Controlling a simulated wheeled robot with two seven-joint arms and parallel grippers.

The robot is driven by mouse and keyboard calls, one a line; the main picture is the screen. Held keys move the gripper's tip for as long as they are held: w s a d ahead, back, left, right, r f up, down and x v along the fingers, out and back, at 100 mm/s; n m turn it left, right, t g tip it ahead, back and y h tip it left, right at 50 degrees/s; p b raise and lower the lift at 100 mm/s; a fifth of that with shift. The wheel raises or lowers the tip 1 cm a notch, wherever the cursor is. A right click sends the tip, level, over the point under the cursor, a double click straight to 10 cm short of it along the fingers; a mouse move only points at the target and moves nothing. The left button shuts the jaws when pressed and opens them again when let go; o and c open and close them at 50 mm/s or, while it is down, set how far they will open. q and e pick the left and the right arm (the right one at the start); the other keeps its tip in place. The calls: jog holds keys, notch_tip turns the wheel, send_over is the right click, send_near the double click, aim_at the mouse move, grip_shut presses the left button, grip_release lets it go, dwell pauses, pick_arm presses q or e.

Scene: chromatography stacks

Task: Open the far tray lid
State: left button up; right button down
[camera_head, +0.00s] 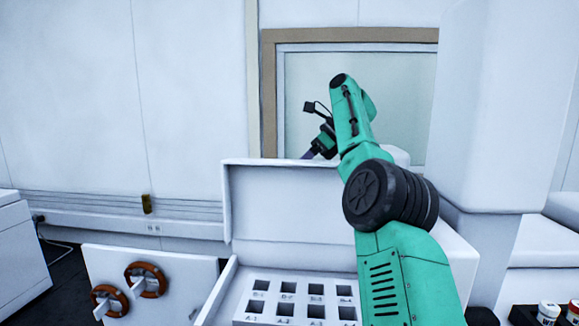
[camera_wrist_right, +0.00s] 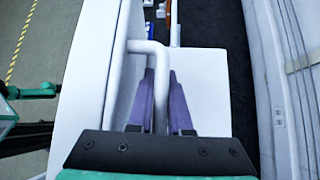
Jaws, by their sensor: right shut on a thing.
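A white tray (camera_head: 222,288) with square, labelled holes in its insert (camera_head: 273,292) lies low in the middle of the head view. Its white lid (camera_head: 285,200) stands upright at the back of the tray. My right arm reaches past the lid, and my right gripper (camera_head: 308,155) shows just above the lid's top edge, partly hidden behind it. In the right wrist view its purple fingers (camera_wrist_right: 162,100) are shut on a white bent bar handle (camera_wrist_right: 148,47) beside a white panel. My arm hides the tray's right part. My left gripper is not visible.
A white panel with two brown-ringed knobs (camera_head: 147,279) stands left of the tray. A tall white housing (camera_head: 490,110) is at right, with small bottles (camera_head: 548,312) at the lower right. A framed window (camera_head: 395,90) and wall lie behind.

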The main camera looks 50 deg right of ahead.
jog(key=shift+f, duration=0.2)
jog(key=shift+s, duration=0.1)
jog(key=c, duration=1.2)
grip_release()
jog(key=shift+o, duration=0.4)
jog(key=shift+d, duration=0.1)
